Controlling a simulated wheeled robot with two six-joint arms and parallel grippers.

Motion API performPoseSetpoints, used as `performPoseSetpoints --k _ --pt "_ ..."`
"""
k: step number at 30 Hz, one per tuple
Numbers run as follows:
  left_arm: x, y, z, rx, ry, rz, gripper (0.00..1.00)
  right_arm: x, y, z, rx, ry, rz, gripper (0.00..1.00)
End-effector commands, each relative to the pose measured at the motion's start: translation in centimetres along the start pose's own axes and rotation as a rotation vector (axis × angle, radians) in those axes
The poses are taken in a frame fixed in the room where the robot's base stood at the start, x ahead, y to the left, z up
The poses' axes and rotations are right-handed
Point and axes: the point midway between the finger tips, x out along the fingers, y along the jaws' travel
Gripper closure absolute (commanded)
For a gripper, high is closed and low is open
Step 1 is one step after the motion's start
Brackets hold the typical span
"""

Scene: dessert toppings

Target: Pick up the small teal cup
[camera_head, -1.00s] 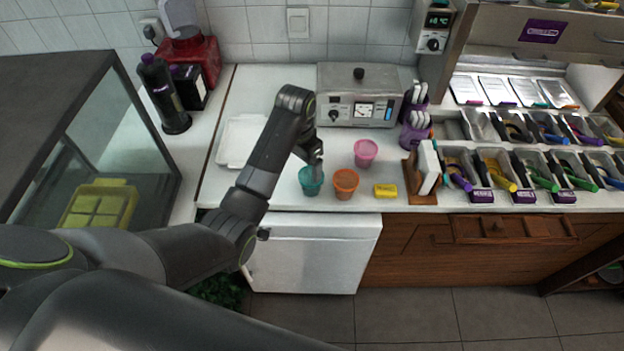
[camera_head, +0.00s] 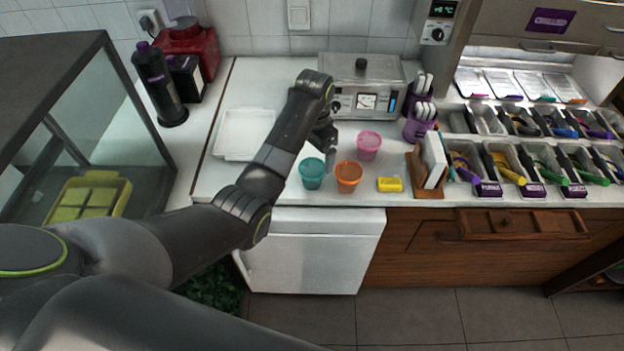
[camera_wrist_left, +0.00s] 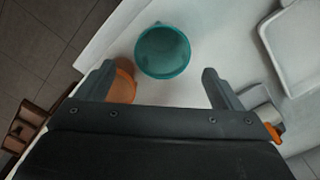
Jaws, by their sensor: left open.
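The small teal cup (camera_head: 312,173) stands upright on the white counter, left of an orange cup (camera_head: 349,177). My left gripper (camera_head: 330,154) is above the counter just behind and right of the teal cup, apart from it. In the left wrist view the gripper (camera_wrist_left: 157,80) is open and empty. The teal cup (camera_wrist_left: 162,52) lies just beyond the fingertips there, between their lines. The orange cup (camera_wrist_left: 123,84) is partly hidden behind one finger. My right gripper is in neither current view.
A pink cup (camera_head: 369,144) stands behind the orange one, and a yellow block (camera_head: 390,184) lies to its right. A white tray (camera_head: 243,134) lies to the left. A metal appliance (camera_head: 368,88) stands at the back. The counter's front edge is close to the cups.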

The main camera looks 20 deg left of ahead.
Motion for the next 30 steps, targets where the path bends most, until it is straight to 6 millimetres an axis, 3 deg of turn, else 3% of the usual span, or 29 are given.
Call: performPoseSetpoints --k 21,30 --pt "7.6 -0.3 0.5 0.000 -0.001 -0.001 0.12 -2.2 1.0 -0.3 -0.004 0.002 0.009 0.64" --pt "8.2 -0.3 0.4 0.000 0.001 -0.002 0.12 -2.2 1.0 -0.4 -0.004 0.003 0.009 0.64"
